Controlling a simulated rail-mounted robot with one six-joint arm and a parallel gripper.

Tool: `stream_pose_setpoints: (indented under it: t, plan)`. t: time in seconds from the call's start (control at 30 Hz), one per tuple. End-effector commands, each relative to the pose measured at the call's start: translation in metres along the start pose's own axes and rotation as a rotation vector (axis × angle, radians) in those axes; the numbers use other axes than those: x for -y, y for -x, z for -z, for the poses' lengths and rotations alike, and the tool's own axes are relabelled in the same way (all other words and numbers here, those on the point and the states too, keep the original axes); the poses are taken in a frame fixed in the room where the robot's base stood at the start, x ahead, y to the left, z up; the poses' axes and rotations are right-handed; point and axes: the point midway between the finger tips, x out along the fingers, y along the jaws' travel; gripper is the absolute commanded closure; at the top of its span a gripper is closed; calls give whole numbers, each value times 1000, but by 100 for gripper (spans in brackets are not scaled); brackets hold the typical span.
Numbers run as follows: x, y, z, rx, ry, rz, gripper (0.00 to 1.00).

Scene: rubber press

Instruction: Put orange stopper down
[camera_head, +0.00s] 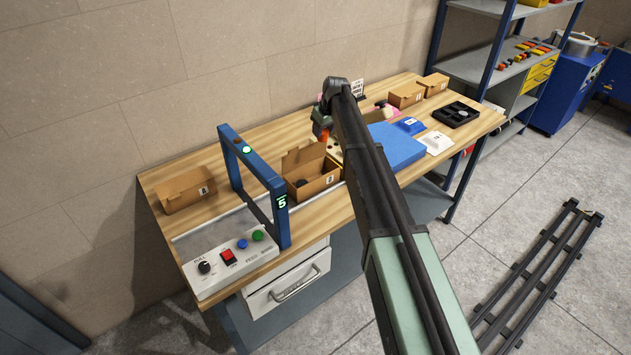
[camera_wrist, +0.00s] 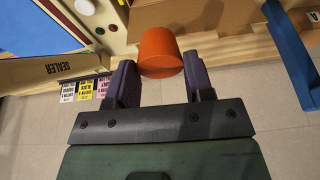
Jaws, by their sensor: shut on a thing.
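The orange stopper (camera_wrist: 160,52) is a short tapered plug, held between the two purple-grey fingers of my gripper (camera_wrist: 158,72) in the wrist view. In the head view the stopper (camera_head: 323,136) shows as a small orange patch beside my arm, above the middle of the wooden bench. My gripper (camera_head: 322,122) there is partly hidden by my arm. It is shut on the stopper. The wrist view does not show clearly whether the stopper touches anything below it.
A blue arch (camera_head: 280,215) and a control panel (camera_head: 228,262) are further left. A blue block (camera_head: 398,147), a black tray (camera_head: 456,114) and small cartons (camera_head: 406,96) stand right. Bare wood (camera_head: 230,168) lies at the back left.

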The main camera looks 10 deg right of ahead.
Motion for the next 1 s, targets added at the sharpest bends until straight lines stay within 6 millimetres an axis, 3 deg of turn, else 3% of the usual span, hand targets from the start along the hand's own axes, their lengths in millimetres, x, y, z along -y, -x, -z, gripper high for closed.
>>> stream_pose_setpoints:
  t: [0.03,0.2,0.4,0.5,0.67,0.87,1.0]
  plan:
    - [0,-21,-7,0,0,0,75]
    - [-1,-79,-25,1,2,1,75]
    - [-2,-138,-44,1,2,1,75]
    - [-2,-147,-46,1,2,1,75]
    - [-2,-146,-46,1,3,1,75]
    - [-2,-186,-59,1,3,1,75]
    - [-2,-183,-58,1,3,1,75]
